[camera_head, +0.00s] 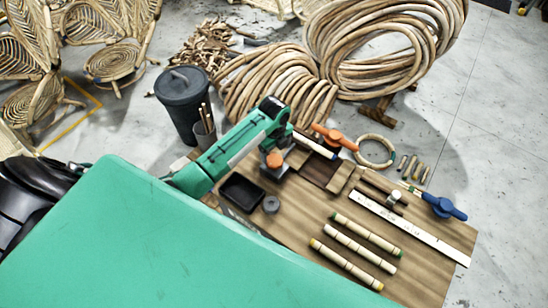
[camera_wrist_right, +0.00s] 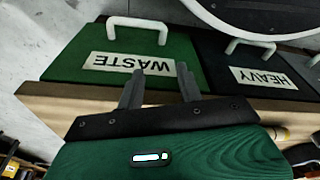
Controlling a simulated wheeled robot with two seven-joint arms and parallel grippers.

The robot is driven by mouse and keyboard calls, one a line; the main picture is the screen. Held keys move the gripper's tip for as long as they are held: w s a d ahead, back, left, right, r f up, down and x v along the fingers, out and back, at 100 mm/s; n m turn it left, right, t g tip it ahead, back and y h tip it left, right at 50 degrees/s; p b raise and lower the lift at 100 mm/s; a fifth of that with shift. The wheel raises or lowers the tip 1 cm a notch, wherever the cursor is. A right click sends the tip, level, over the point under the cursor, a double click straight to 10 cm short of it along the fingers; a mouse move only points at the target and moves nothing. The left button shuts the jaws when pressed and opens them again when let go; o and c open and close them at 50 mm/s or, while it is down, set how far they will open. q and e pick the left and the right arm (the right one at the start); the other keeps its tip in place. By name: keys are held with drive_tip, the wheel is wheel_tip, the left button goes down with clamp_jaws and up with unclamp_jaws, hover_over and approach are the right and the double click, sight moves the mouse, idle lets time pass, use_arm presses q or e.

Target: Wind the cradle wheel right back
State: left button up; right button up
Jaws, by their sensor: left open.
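The wooden work board (camera_head: 295,222) carries a brown wooden block fixture (camera_head: 322,172), with an orange winged handle (camera_head: 334,136) at its back and a blue winged handle (camera_head: 443,206) at the right. I cannot tell for sure which part is the cradle wheel. My left gripper (camera_head: 290,142) is over the back left of the board, beside the fixture; its fingers are small and partly hidden by my arm. I see nothing held in it. My right gripper (camera_wrist_right: 160,85) has its two fingers apart with nothing between them, before a green lid marked WASTE (camera_wrist_right: 140,52).
Several banded rattan sticks (camera_head: 352,250), a white ruler (camera_head: 412,230), a black tray (camera_head: 241,192) and a rattan ring (camera_head: 375,151) lie on or by the board. A dark bin (camera_head: 182,105) and rattan coils (camera_head: 385,45) stand behind. A HEAVY lid (camera_wrist_right: 262,75) adjoins WASTE.

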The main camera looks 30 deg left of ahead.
sight(274, 160)
use_arm(q)
drive_tip(key=w+a+r+m, duration=0.1)
drive_tip(key=w+a+m, duration=0.1)
drive_tip(key=w+a, duration=0.15)
use_arm(e)
wheel_tip(274, 160, down, 4)
drive_tip(key=s, duration=0.2)
use_arm(q)
drive_tip(key=f, duration=0.4)
drive_tip(key=f+b, duration=0.1)
drive_tip(key=f, duration=0.7)
drive_tip(key=shift+w+d+b, duration=0.3)
drive_tip(key=shift+d+b, duration=0.1)
drive_tip(key=shift+f, duration=0.65)
use_arm(e)
wheel_tip(274, 160, up, 6)
drive_tip(key=w+a, duration=0.1)
drive_tip(key=w, duration=0.1)
drive_tip(key=shift+w+f, duration=0.2)
drive_tip(key=shift+w, duration=0.15)
use_arm(q)
drive_tip(key=c, duration=1)
drive_tip(key=shift+r, duration=0.1)
